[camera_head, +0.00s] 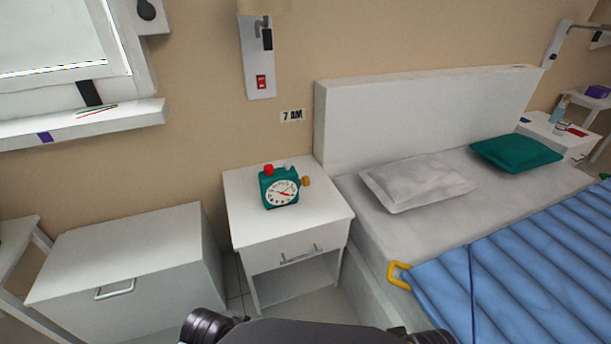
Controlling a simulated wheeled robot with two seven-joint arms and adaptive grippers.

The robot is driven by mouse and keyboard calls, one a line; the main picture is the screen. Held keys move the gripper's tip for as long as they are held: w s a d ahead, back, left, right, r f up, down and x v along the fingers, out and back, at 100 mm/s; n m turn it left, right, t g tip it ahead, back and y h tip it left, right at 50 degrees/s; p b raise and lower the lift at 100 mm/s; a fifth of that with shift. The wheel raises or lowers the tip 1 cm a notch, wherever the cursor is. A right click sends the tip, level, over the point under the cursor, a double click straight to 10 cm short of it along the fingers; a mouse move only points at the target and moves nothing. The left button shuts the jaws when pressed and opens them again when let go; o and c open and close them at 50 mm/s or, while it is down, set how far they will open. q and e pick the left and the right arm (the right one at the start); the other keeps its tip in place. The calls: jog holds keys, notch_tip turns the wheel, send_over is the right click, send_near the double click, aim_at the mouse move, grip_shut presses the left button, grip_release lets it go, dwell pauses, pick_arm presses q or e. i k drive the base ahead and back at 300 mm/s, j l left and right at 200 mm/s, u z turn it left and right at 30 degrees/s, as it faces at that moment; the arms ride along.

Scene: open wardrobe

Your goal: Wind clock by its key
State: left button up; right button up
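A teal alarm clock (267,190) stands upright on a white nightstand (245,213). Its round white face has red hands and dark marks and is turned toward me. A red button and a small pale knob sit on its top. A gold-brown key (306,181) sticks out from the clock's right side. Neither of my grippers shows. Only dark parts of my own body are at the bottom edge, well apart from the clock.
A bed with a white headboard (430,115) and blue cover (520,270) stands right of the nightstand. A yellow handle (398,275) is at the bed's near corner. A white chest (130,260) stands left.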

aim_at(304, 181)
jog(key=i+j+z, duration=0.2)
jog(key=j, duration=0.3)
jog(key=j+z, duration=0.25)
jog(key=j, duration=0.2)
jog(key=j+z, duration=0.2)
jog(key=j, duration=0.3)
jog(key=i, duration=0.05)
